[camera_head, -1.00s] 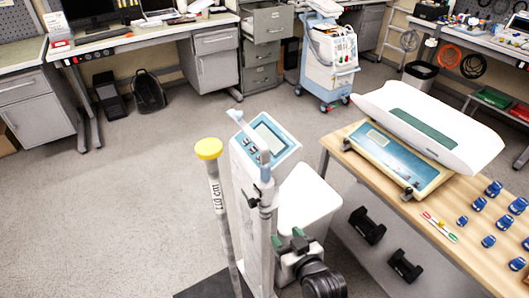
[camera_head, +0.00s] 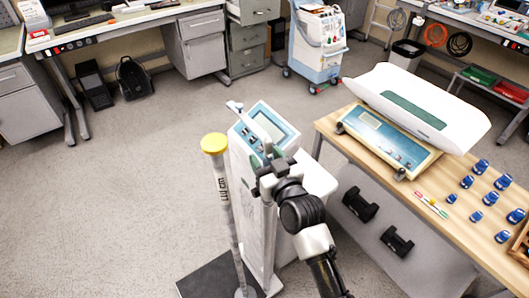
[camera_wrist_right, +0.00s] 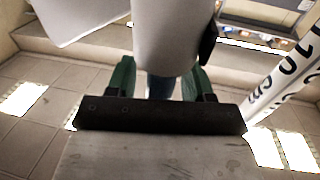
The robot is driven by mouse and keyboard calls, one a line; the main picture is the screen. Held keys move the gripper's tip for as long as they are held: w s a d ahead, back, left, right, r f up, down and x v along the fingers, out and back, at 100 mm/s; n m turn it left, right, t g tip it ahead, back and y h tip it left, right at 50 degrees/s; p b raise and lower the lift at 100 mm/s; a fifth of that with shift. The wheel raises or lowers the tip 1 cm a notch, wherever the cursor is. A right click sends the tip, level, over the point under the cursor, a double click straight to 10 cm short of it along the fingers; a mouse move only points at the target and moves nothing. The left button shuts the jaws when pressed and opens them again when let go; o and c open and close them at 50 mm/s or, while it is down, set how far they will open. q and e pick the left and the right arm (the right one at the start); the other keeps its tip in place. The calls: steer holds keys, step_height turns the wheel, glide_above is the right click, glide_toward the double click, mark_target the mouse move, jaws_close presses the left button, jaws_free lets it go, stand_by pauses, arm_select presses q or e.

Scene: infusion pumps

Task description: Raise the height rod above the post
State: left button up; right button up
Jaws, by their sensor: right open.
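The scale's pale post (camera_head: 268,235) stands upright at the centre of the head view, with the blue-framed display (camera_head: 270,125) at its top. The height rod has a pale arm with a bluish tip (camera_head: 235,107) in front of the display; its lower part is hidden behind my gripper. My right gripper (camera_head: 268,170) is at the post's upper part, just below the display. In the wrist view its green fingers (camera_wrist_right: 160,80) are open, one on each side of a pale rounded upright (camera_wrist_right: 175,35). I cannot tell whether they touch it. My left gripper is out of view.
A yellow-capped pole (camera_head: 214,143) marked in cm stands close left of the post; its markings also show in the wrist view (camera_wrist_right: 285,75). A wooden table (camera_head: 400,180) with a baby scale (camera_head: 415,110) is at the right. The floor at left is clear.

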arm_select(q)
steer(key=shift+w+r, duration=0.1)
arm_select(e)
steer(key=shift+w+a, duration=0.2)
steer(key=shift+w, duration=0.25)
